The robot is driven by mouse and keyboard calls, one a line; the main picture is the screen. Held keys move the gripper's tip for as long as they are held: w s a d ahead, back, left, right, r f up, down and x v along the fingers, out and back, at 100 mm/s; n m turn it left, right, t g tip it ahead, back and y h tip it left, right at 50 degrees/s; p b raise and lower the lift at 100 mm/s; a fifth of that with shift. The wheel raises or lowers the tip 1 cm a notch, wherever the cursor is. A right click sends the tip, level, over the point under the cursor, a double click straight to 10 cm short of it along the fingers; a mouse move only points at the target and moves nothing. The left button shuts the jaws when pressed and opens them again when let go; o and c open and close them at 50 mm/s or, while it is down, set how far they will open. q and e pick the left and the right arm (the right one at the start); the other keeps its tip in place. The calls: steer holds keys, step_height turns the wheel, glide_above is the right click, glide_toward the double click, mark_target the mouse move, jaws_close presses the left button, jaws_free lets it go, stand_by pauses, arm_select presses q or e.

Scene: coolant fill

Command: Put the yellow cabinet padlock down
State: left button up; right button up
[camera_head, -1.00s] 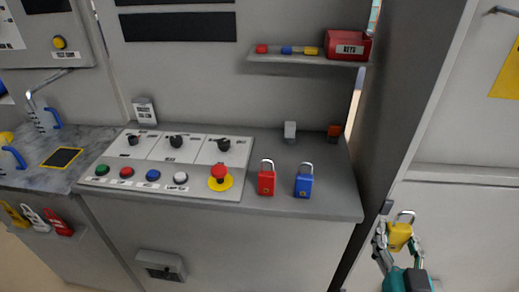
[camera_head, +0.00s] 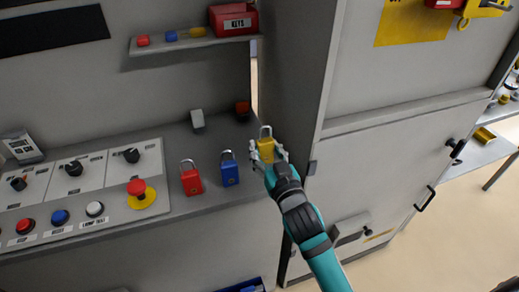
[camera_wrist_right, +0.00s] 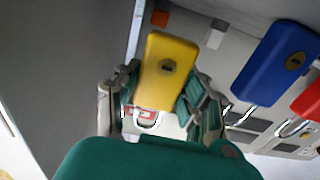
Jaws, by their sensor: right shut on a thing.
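The yellow padlock (camera_head: 266,149) is in my right gripper (camera_head: 268,160), upright with its shackle on top, at the right end of the grey console shelf (camera_head: 215,203). In the right wrist view the yellow padlock (camera_wrist_right: 168,70) sits between the two fingers of my right gripper (camera_wrist_right: 160,105), which is shut on it. Whether its base touches the shelf I cannot tell. The blue padlock (camera_head: 229,170) and the red padlock (camera_head: 191,179) stand just left of it. The blue one also shows in the right wrist view (camera_wrist_right: 277,62). My left gripper is not in view.
A control panel (camera_head: 90,190) with knobs and a red emergency button (camera_head: 138,190) lies left of the padlocks. A tall grey cabinet (camera_head: 295,75) rises to the right. A red KEYS box (camera_head: 233,19) is above.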

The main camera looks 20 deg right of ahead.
mark_target(261, 153)
steer(key=w, duration=0.3)
steer(key=shift+w+a+f, duration=0.1)
steer(key=shift+w+f, duration=0.1)
step_height(261, 153, down, 3)
steer(key=shift+f, duration=0.2)
steer(key=shift+f, duration=0.15)
steer(key=o, duration=1.2)
steer(key=s+b, duration=0.1)
steer(key=s, duration=1.1)
steer(key=shift+s+d, duration=0.1)
steer(key=shift+d, duration=0.1)
